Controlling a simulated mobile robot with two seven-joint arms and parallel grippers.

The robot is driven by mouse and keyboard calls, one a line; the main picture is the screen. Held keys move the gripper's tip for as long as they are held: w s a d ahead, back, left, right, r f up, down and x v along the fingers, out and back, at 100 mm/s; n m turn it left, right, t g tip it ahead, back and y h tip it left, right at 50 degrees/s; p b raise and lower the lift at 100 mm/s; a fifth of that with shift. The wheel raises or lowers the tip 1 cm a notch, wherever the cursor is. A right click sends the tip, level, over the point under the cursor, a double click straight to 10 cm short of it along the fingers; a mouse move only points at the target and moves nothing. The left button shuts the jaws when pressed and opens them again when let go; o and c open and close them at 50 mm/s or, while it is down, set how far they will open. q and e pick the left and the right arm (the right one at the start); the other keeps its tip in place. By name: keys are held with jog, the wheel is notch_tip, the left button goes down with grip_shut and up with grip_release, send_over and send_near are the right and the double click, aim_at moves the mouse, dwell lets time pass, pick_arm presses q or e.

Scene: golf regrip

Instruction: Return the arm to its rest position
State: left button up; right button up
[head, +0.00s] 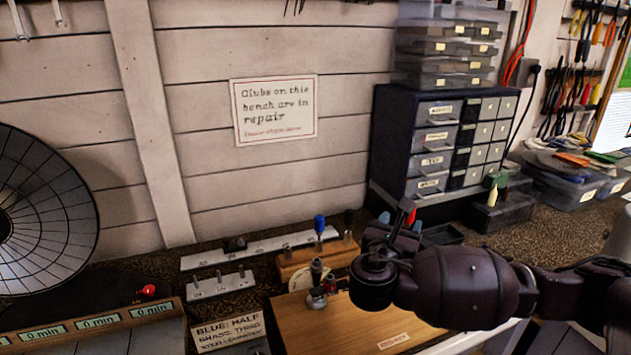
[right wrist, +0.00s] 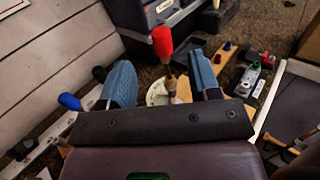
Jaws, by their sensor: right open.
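My right arm comes in from the right in the head view, over the bench. Its gripper (head: 401,221) points away toward the drawer cabinet, with its blue fingertips partly hidden behind the wrist. In the right wrist view the two blue fingers (right wrist: 160,62) are spread apart. A red-handled tool (right wrist: 162,42) shows in the gap between them; its red part also shows in the head view (head: 410,215). I see no finger touching it. My left gripper is not in view.
A wooden block with a blue-knobbed tool (head: 319,222) stands left of my right arm. A wooden board (head: 350,325) lies below the arm. The drawer cabinet (head: 433,145) stands behind. A white marked strip (head: 250,247) and timer panel (head: 95,322) are further left.

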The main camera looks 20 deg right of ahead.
jog(key=s+a+f+m+g+y, duration=0.1)
jog(key=s+a+f+m+y, duration=0.1)
jog(key=s+f+m, duration=0.1)
jog(key=s+a+f+m+g+y, duration=0.2)
jog(key=s+f+m+y, duration=0.1)
jog(key=s+f, duration=0.2)
jog(key=s+a+f+m+g+y, duration=0.2)
jog(key=s+a+f+m, duration=0.1)
jog(key=f, duration=0.4)
jog(key=shift+s+f+m+y, duration=0.1)
jog(key=shift+s+m+y, duration=0.2)
jog(key=shift+s+m, duration=0.35)
jog(key=s+d+f+m+g+y, duration=0.2)
jog(key=s+f+m, duration=0.1)
jog(key=s+m, duration=0.55)
jog(key=s+d+f+m+g+y, duration=0.1)
jog(key=s+f+m+g+y, duration=0.15)
jog(key=s+m, duration=0.65)
jog(key=w+f+n+t, duration=0.1)
jog(key=w+f+t, duration=0.2)
jog(key=f, duration=0.3)
jog(key=w+f+t, duration=0.3)
jog(key=f+t, duration=0.2)
jog(key=f, duration=0.1)
jog(key=shift+w+n+b, duration=0.25)
jog(key=shift+n+b, duration=0.15)
jog(key=shift+t+y, duration=0.25)
